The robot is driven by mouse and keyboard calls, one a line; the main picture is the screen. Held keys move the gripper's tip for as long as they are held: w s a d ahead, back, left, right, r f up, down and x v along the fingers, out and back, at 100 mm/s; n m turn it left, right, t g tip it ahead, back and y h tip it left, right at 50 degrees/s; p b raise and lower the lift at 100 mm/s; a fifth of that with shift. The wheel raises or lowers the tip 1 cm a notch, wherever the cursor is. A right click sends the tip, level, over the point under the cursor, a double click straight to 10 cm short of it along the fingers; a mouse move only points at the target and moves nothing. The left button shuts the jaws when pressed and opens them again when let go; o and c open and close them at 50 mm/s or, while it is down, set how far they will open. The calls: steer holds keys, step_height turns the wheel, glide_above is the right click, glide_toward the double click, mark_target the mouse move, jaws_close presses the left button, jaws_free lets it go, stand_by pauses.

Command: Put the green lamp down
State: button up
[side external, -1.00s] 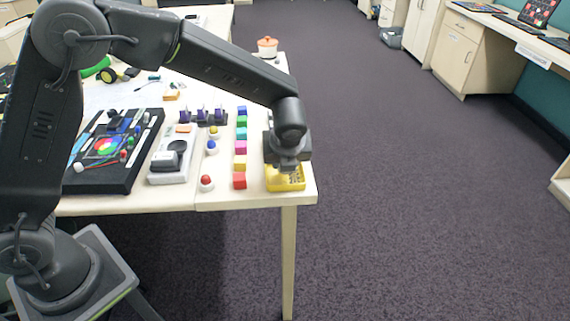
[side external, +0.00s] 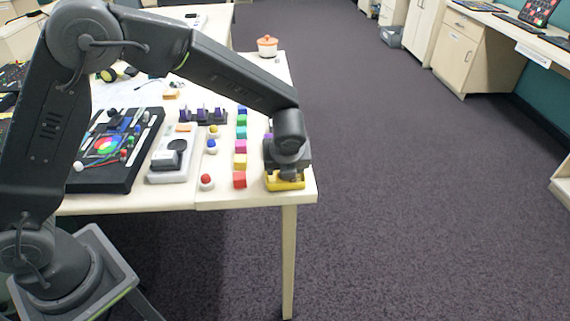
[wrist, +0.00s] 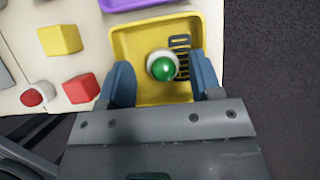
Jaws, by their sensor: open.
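The green lamp (wrist: 163,67), a green dome on a white round base, is in the yellow tray (wrist: 131,45) in the wrist view. My gripper (wrist: 161,75) is open, with one blue finger on each side of the lamp and a visible gap to each. In the side view my gripper (side external: 287,176) is down at the yellow tray (side external: 285,185) by the table's front right corner, and the lamp is hidden there.
A dark slotted patch (wrist: 181,58) shows beside the lamp. A red cube (wrist: 81,88), a yellow cube (wrist: 59,40) and a red lamp (wrist: 33,96) are left of the tray. A purple tray (wrist: 140,4) lies beyond it. The table edge is close on the right.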

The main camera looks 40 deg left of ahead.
steer(key=v, duration=1.2)
steer(key=s+a+r+n+h, duration=0.1)
steer(key=s+a+r+n, duration=0.1)
steer(key=s+a+n, duration=0.2)
steer(key=s+a+r+n+t+h, duration=0.1)
steer(key=s+a+n, duration=0.3)
steer(key=s+n, duration=0.6)
steer(key=s+a+r+n+h, duration=0.1)
steer(key=s+a+r+n, duration=0.3)
steer(key=s+n, duration=0.4)
steer(key=n, duration=0.5)
steer(key=shift+t+h, duration=0.4)
